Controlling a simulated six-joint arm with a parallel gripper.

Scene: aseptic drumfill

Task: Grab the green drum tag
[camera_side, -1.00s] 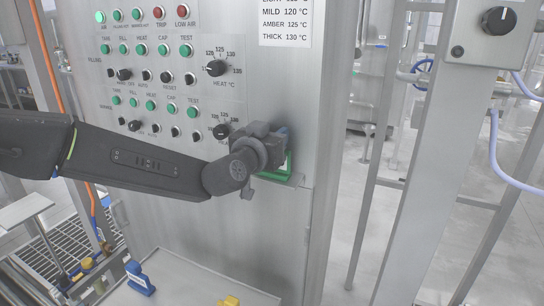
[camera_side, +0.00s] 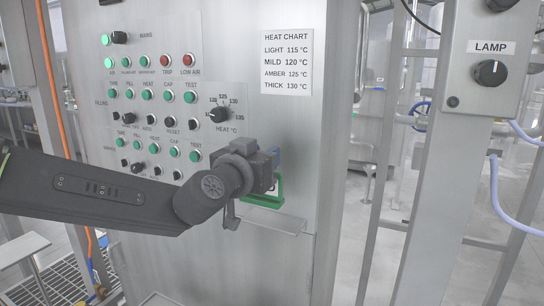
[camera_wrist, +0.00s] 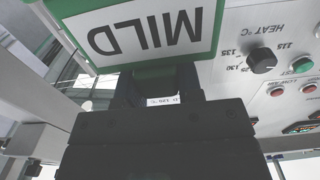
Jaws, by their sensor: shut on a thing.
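The green drum tag (camera_side: 263,202) has a green frame in the side view. In the wrist view the tag (camera_wrist: 145,32) shows a white face with "MILD" upside down inside a green border. My gripper (camera_wrist: 160,88) is shut on the tag, which fills the top of the wrist view. In the side view my gripper (camera_side: 271,166) holds it just above a small metal ledge (camera_side: 280,223) on the cabinet front. My wrist hides part of the tag there.
The steel cabinet (camera_side: 230,270) stands behind my arm, with buttons and a heat dial (camera_side: 219,115) close to my wrist. A heat chart (camera_side: 286,62) hangs above. A lamp switch box (camera_side: 485,72) sits on a post at right. Floor between them is open.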

